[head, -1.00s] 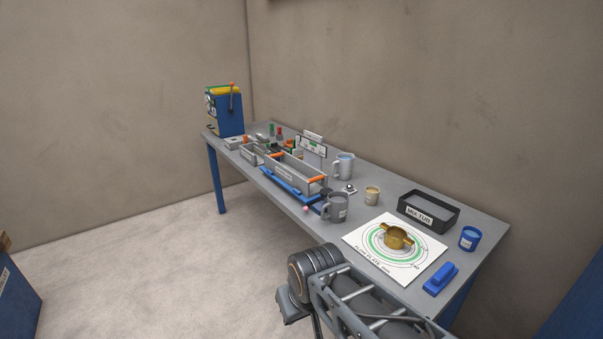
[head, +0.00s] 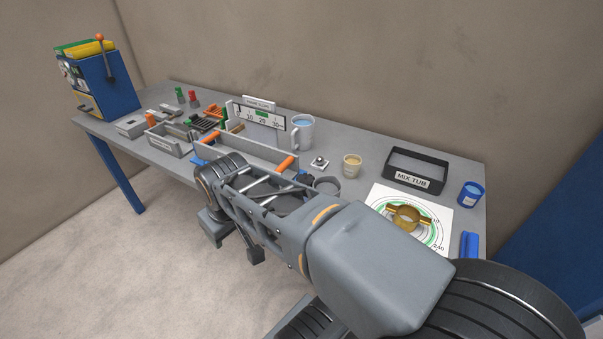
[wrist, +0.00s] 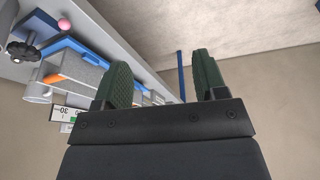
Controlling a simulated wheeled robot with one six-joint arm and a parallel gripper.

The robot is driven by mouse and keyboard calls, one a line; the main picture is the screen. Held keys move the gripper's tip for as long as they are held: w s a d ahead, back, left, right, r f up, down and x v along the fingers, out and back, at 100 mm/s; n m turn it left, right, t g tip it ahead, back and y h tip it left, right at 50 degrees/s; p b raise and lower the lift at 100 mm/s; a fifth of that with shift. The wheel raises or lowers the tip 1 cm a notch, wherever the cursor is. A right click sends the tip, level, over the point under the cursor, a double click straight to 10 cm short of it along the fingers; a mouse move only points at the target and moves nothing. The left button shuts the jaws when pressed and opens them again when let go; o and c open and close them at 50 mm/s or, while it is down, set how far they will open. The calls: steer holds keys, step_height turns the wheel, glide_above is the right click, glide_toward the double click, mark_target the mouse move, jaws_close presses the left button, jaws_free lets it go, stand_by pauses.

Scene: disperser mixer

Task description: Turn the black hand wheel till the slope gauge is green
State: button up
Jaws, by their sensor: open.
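The black hand wheel (wrist: 20,46) shows at the left edge of the wrist view, beside the end of the blue-based trough (wrist: 85,75). In the head view my arm hides most of that area. The slope gauge (head: 264,118) is a white upright scale with numbers up to 30 and a green mark near its left end, behind the trough. Its pointer is too small to read. Part of the gauge shows in the wrist view (wrist: 66,114). My gripper (wrist: 163,80) is open and empty, its green fingers apart, away from the wheel and in front of the bench.
A grey mug (head: 300,132), a beige cup (head: 352,165), a black mix tub (head: 417,168) and a blue cup (head: 470,194) stand on the bench. A brass piece (head: 407,218) sits on a printed plate (head: 385,195). A blue machine (head: 105,85) stands at the far left.

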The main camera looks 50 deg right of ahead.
steer(key=o, duration=0.4)
steer(key=w+d+r+n+g, duration=0.1)
steer(key=w+d, duration=0.3)
steer(key=d, duration=0.2)
steer(key=w+d+r+n, duration=0.1)
steer(key=w+d+r, duration=0.1)
steer(key=w+d, duration=0.2)
steer(key=shift+d+r+g, duration=0.3)
steer(key=shift+d+g, duration=0.1)
steer(key=shift+d, duration=0.7)
steer(key=n+g, duration=0.2)
steer(key=n, duration=0.1)
glide_above(303, 178)
step_height(303, 178, down, 2)
step_height(303, 178, down, 11)
steer(key=shift+f, duration=1.1)
steer(key=c, duration=0.9)
